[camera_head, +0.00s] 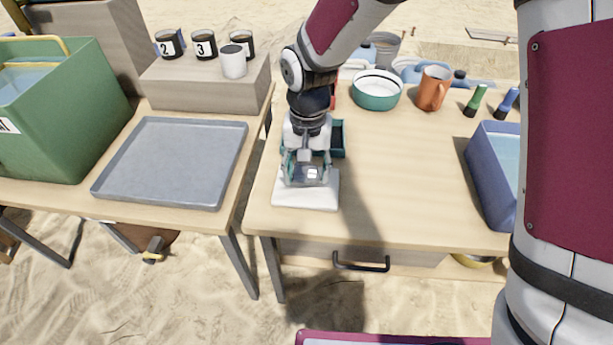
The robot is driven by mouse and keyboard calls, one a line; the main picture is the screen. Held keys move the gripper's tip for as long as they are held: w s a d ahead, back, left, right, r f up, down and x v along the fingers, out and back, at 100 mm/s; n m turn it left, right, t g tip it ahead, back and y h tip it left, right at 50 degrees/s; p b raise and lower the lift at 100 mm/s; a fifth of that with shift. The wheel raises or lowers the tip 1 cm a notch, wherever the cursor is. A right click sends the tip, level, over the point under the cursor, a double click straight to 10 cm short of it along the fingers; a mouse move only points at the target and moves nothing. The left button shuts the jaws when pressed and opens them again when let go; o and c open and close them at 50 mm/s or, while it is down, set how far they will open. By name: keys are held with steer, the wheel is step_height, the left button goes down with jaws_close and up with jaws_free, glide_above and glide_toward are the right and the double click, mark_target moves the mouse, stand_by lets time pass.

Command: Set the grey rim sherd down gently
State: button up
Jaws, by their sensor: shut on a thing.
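My gripper (306,174) points straight down over the front left part of the right table. It is shut on a small grey piece, which I take to be the grey rim sherd (307,176). The fingers hide much of the sherd. Directly below is a white square pad or slab (305,200) near the table's front edge. The sherd is at or just above the slab; I cannot tell whether it touches.
A teal tray (340,138) stands close behind my gripper. A teal-and-white bowl (377,92) and orange mug (433,88) are farther back. A blue bin (489,165) is at right. The left table holds a grey tray (170,160) and green crate (60,120).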

mark_target(306, 175)
steer(key=shift+w+a, duration=0.1)
steer(key=shift+w, duration=0.3)
steer(key=shift+f+b, duration=0.5)
steer(key=shift+f, duration=1.3)
steer(key=shift+f, duration=0.1)
steer(key=o, duration=1.2)
steer(key=shift+c, duration=0.2)
step_height(306, 175, up, 12)
steer(key=p, duration=0.2)
steer(key=shift+p, duration=0.3)
